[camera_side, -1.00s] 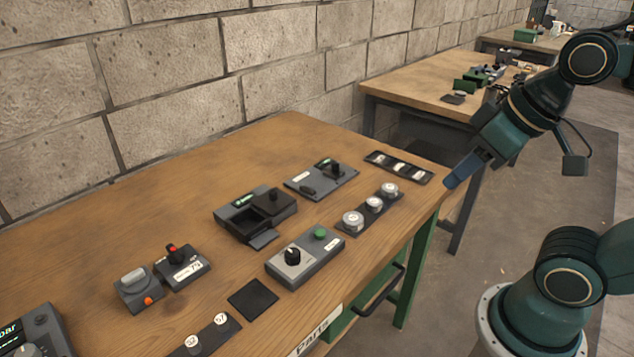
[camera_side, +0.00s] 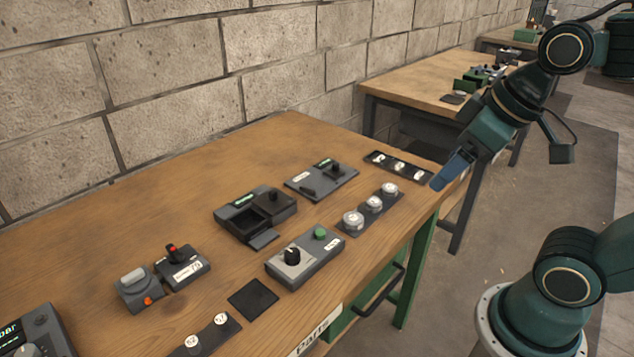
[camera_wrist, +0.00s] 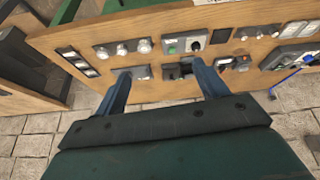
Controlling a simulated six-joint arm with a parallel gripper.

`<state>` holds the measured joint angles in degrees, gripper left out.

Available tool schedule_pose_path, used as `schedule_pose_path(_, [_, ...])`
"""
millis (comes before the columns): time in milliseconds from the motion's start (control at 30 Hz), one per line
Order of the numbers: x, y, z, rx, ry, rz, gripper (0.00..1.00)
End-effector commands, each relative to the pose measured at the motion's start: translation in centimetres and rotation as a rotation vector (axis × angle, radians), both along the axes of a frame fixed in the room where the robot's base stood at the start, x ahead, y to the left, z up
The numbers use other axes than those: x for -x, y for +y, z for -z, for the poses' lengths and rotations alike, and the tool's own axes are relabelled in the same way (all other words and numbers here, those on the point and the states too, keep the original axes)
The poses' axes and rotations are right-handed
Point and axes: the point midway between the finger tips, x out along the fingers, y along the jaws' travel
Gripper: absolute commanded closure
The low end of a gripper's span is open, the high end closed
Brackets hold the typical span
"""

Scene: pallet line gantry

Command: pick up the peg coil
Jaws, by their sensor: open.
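My gripper (camera_side: 440,182) is open and empty, above the right edge of the wooden bench, to the right of the dark strips. Its two blue fingers (camera_wrist: 161,72) stand wide apart in the wrist view. I cannot tell for sure which thing is the peg coil. Three round silvery pieces stand on a dark strip near the right edge: the nearest (camera_side: 353,219), the middle one (camera_side: 374,203) and the far one (camera_side: 390,189). They also show beyond the fingers in the wrist view (camera_wrist: 122,49). The gripper is apart from all of them.
A dark tray (camera_side: 377,158) with white labels lies behind the silvery pieces. A grey box with a green button (camera_side: 306,262), an open dark box (camera_side: 240,232) and a lever panel (camera_side: 322,192) stand nearby. A block wall (camera_side: 170,90) backs the bench.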

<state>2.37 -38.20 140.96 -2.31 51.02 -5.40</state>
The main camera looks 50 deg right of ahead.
Motion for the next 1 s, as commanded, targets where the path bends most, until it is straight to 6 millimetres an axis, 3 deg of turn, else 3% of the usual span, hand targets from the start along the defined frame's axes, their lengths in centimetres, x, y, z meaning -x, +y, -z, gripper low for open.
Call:
schedule_pose_path(467, [-7.8,-1.9,1.5,0.075,0.119,-0.343,0.28])
schedule_pose_path(1000, [-15.9,-7.2,7.2,0.054,0.155,-0.755,0.28])
